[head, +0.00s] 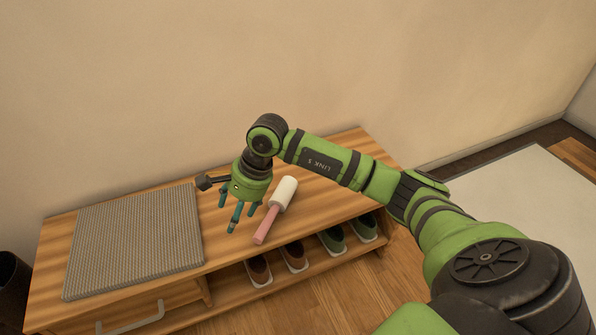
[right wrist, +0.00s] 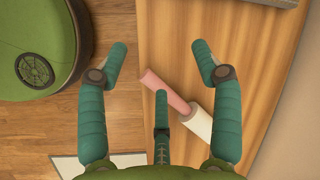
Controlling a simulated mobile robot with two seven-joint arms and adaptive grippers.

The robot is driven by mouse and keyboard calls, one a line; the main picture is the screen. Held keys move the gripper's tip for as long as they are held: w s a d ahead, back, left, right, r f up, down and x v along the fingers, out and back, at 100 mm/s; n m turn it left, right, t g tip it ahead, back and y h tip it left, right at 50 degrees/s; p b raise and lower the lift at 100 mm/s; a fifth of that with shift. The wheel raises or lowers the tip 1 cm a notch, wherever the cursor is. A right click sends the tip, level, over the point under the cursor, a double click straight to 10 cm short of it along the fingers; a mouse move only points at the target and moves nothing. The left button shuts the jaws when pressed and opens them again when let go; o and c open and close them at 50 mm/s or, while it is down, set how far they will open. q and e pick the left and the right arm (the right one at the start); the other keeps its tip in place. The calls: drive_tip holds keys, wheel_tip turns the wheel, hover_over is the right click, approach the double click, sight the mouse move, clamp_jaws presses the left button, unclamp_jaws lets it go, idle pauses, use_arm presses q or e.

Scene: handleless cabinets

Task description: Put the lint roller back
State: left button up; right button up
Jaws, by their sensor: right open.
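The lint roller (head: 277,208) lies on the wooden bench top, with a white roll and a pink handle that points toward the front edge. In the right wrist view the lint roller (right wrist: 176,97) shows below the spread fingers, its handle end between them and its roll partly behind a finger at the lower right. My right gripper (head: 240,211) is open and empty, just left of the roller and above the bench, fingers pointing down. It also shows in the right wrist view (right wrist: 160,65). My left gripper is in neither view.
The wooden bench (head: 335,190) has a grey woven cushion (head: 135,240) on its left part. Several shoes (head: 295,256) stand on the shelf below. A drawer handle (head: 130,318) is at the lower left. The bench top right of the roller is clear. A wall rises behind.

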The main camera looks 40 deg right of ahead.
drive_tip(key=s+a+r+m+t+y, duration=0.1)
drive_tip(key=a+r+m+y, duration=0.1)
drive_tip(key=a+y, duration=0.35)
drive_tip(key=s+a+r+m+y, duration=0.1)
drive_tip(key=a+r+m+y, duration=0.15)
drive_tip(key=a, duration=0.65)
wheel_tip(320, 180, up, 9)
drive_tip(key=w+m+t+y, duration=0.3)
drive_tip(key=m+t, duration=0.8)
drive_tip(key=m, duration=0.5)
drive_tip(key=m+h, duration=1.6)
drive_tip(key=m, duration=1.1)
hover_over(256, 242)
wheel_tip(256, 242, down, 18)
drive_tip(key=shift+r, duration=0.15)
drive_tip(key=s+f+m+g, duration=0.4)
drive_tip(key=s+f, duration=0.3)
drive_tip(key=s, duration=0.3)
drive_tip(key=s+a+f+m+g+y, duration=0.1)
drive_tip(key=s+f+m+g, duration=0.3)
drive_tip(key=s, duration=0.6)
wheel_tip(256, 242, down, 3)
drive_tip(key=g, duration=0.2)
drive_tip(key=shift+s+f+g, duration=0.15)
drive_tip(key=shift+s+g, duration=0.25)
